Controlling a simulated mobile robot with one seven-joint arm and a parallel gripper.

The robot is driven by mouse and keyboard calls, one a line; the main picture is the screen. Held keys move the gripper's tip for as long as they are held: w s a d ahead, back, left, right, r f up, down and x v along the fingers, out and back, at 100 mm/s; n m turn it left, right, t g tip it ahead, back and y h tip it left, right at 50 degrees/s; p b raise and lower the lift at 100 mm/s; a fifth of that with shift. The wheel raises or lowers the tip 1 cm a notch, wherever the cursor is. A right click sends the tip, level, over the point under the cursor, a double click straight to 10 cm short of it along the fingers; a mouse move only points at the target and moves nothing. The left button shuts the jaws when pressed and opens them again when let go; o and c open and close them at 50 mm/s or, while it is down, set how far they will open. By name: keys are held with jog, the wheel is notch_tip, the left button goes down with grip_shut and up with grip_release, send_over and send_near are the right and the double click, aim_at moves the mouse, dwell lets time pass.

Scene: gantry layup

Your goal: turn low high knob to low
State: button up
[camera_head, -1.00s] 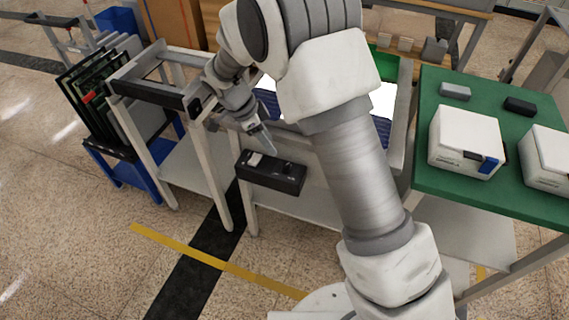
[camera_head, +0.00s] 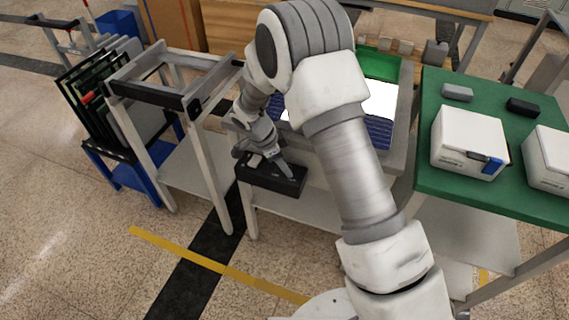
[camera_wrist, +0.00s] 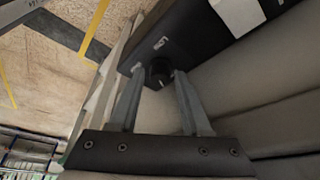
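The black control box (camera_head: 262,177) is fixed at the front of the grey bench, with a light label at its left part. It also shows in the wrist view (camera_wrist: 205,30). The round black knob (camera_wrist: 159,72) is on the box face in the wrist view. My gripper (camera_wrist: 150,88) is open, with its two grey fingers apart on either side of the knob. I cannot tell whether the fingertips touch it. In the head view my gripper (camera_head: 287,172) is at the right part of the box and hides the knob there. The knob's setting is not readable.
A grey gantry frame (camera_head: 150,88) stands left of the box. A lit tray (camera_head: 380,100) lies behind my arm. A green table (camera_head: 440,180) with white boxes (camera_head: 468,140) is at the right. The floor in front is clear.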

grip_shut()
jog(key=shift+f+n+b, duration=0.1)
jog(key=shift+n+b, duration=0.2)
jog(key=shift+b, duration=0.1)
